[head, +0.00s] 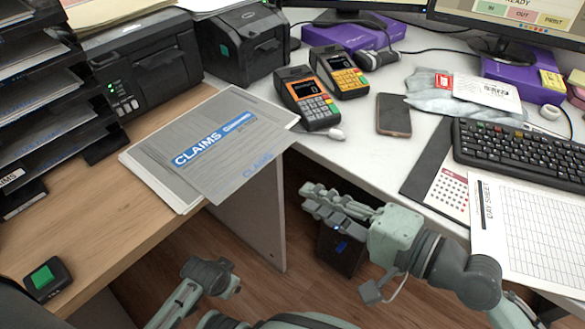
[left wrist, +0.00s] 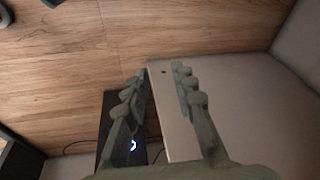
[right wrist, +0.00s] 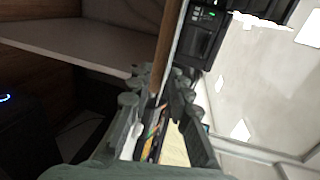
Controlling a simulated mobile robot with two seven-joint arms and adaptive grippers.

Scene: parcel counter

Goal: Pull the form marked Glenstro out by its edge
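A grey form headed CLAIMS (head: 222,150) lies on a stack of white papers (head: 165,196) at the right end of the wooden desk. Its near right part sticks out past the desk edge.
The white counter on the right holds two card terminals (head: 308,98), a phone (head: 393,114) and a keyboard (head: 520,150). Printers (head: 140,75) and a tray rack (head: 45,125) stand behind. A dark box (head: 340,250) is below my right gripper.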

